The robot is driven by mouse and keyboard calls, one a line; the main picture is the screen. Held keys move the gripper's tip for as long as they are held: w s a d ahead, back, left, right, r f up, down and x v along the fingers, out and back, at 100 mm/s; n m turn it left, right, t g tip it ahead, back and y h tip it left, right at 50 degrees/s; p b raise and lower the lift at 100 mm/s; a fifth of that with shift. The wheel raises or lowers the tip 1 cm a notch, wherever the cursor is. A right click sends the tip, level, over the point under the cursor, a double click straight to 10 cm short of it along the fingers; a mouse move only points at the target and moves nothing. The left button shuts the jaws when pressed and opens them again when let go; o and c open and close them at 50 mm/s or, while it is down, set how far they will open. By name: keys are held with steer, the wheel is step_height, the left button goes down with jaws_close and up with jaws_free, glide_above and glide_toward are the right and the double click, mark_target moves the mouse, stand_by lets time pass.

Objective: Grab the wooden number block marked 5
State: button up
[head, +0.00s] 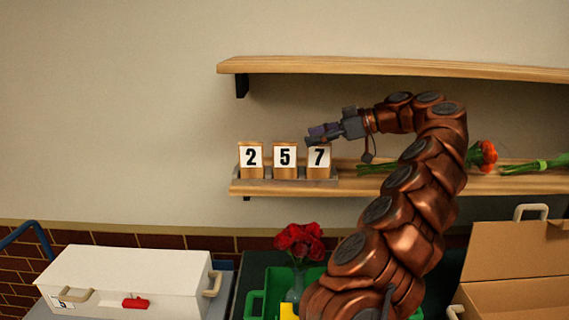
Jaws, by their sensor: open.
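The wooden block marked 5 (285,160) stands upright on the lower shelf, in a grey holder (262,179). It is between the block marked 2 (251,159) on its left and the block marked 7 (319,167) on its right. My gripper (312,136) is open and empty, level with the tops of the blocks.
Flowers lie on the lower shelf (345,185) to the right, partly behind my arm. An empty upper shelf (400,67) runs above. Below are a white box (125,280), red roses (300,242) in a vase, a green crate (254,305) and a cardboard box (515,262).

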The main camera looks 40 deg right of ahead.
mark_target(290, 143)
steer(key=shift+w+a+f, duration=0.25)
steer(key=shift+w+a, duration=0.2)
steer(key=shift+a, duration=0.05)
steer(key=shift+x, duration=0.85)
steer(key=shift+p+x, duration=0.75)
steer(key=shift+x, duration=0.2)
steer(key=shift+w+a+f, duration=0.25)
steer(key=shift+w+a, duration=0.15)
steer(key=shift+w, duration=0.15)
steer(key=shift+c, duration=0.4)
jaws_close()
